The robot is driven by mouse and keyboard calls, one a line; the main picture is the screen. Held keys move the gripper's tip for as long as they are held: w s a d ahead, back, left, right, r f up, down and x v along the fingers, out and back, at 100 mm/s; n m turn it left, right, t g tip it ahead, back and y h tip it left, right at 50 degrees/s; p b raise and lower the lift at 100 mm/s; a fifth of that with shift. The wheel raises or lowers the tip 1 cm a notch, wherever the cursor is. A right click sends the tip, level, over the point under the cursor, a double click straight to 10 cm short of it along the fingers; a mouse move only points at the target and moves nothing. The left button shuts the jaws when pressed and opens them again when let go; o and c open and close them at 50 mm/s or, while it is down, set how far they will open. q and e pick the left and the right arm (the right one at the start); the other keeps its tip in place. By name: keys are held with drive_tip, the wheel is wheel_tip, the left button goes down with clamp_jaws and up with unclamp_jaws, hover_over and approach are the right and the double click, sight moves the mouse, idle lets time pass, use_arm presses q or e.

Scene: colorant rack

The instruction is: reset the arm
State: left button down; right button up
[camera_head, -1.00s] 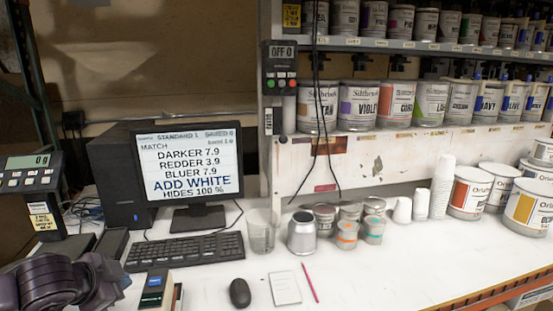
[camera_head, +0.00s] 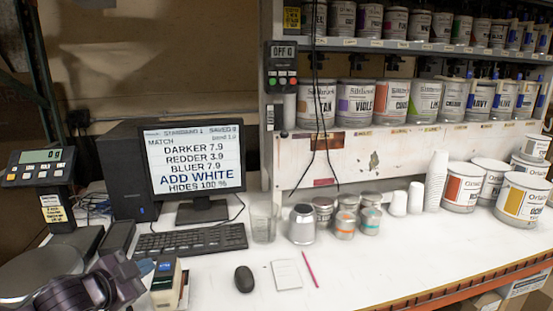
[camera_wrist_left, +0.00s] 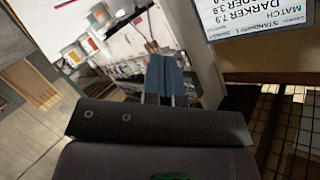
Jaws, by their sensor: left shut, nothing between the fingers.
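My left gripper (camera_head: 142,268) is at the lower left of the head view, at the end of my dark purple-grey arm. It is low in the picture, between the keyboard and a small upright device with a blue label. In the left wrist view its two blue-grey fingers (camera_wrist_left: 166,76) are together, with nothing visible between them. The wrist view is tilted, with the monitor (camera_wrist_left: 255,15) at the upper right and paint cans at the upper left. My right gripper is not in view.
A scale display (camera_head: 40,165) and round grey plate (camera_head: 40,268) are at the left. The keyboard (camera_head: 190,240), mouse (camera_head: 244,279), glass beaker (camera_head: 264,222) and silver can (camera_head: 302,224) stand on the white counter (camera_head: 370,275). The counter's front right is clear.

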use_arm(q)
drive_tip(key=s+f+n+y+b, duration=0.1)
drive_tip(key=s+f+n, duration=0.4)
drive_tip(key=s+f, duration=0.6)
drive_tip(key=s+f+n+g+y+b, duration=0.1)
drive_tip(key=s+f+n+y, duration=0.3)
drive_tip(key=s+f, duration=0.8)
wheel_tip(320, 180, down, 7)
drive_tip(key=shift+s+r+n+g, duration=0.15)
drive_tip(key=shift+n+g, duration=0.15)
drive_tip(key=shift+n, duration=0.8)
